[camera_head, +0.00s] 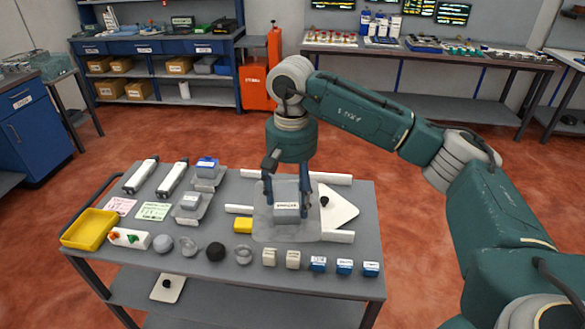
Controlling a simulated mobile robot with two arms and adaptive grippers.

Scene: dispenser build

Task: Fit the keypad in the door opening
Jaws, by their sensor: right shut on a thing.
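My right gripper (287,190) reaches down over the cart from above. It is shut on a grey block with a white lettered label (288,212), which may be the keypad; its lettering is too small to read. The block is over a pale translucent panel (268,232), and I cannot tell whether it touches the panel. The door is not clearly identifiable, and no opening shows around the block. A white panel with a black knob (343,209) lies tilted just right of the gripper. My left gripper is not in view.
White bars lie around the translucent panel. Shelving and a bench stand behind.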

